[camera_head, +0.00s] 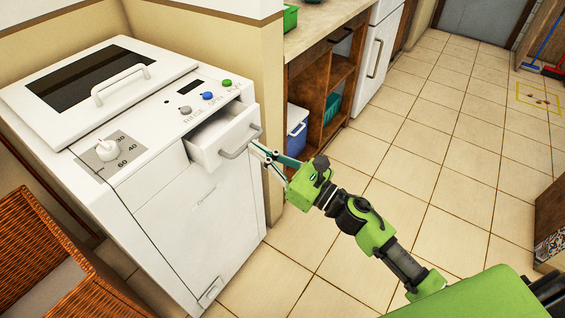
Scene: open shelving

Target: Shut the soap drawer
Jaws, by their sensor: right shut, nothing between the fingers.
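The soap drawer (222,137) is at the upper front right of a white washing machine (195,220). It stands partly pulled out, and its open top shows. A grey bar handle (240,146) is on its front. My right gripper (256,147) is shut and empty, with its fingertips at the right end of the drawer handle. I cannot tell whether the fingertips touch it. My right arm reaches in from the lower right. My left gripper is not in view.
A wicker basket (40,235) stands at the lower left by the machine. Behind the machine is a wall corner, then open wooden shelving (335,78) with a blue-and-white box (297,131).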

